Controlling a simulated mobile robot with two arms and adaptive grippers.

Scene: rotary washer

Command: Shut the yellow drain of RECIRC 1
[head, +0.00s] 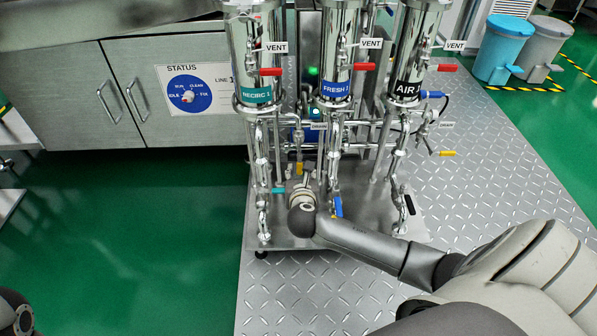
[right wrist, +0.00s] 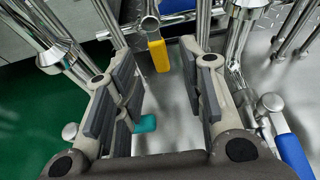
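The RECIRC 1 column (head: 256,60), with a teal label, is the leftmost of three steel columns in the head view. A yellow handle (head: 299,168) sits low, just right of its pipe. It also shows in the right wrist view (right wrist: 159,56), at top centre. My right gripper (head: 303,184) is in front of this handle, low between the RECIRC 1 and FRESH 1 pipes. In the right wrist view its fingers are apart with nothing gripped. The yellow handle appears between and beyond the fingertips; no contact is visible. My left gripper is not in view.
A teal handle (head: 278,190) is left of my right gripper, and a blue handle (head: 338,207) is right of it. Red vent handles (head: 270,71) are higher up. Another yellow handle (head: 447,153) is beside AIR 1. Steel pipes stand close on both sides.

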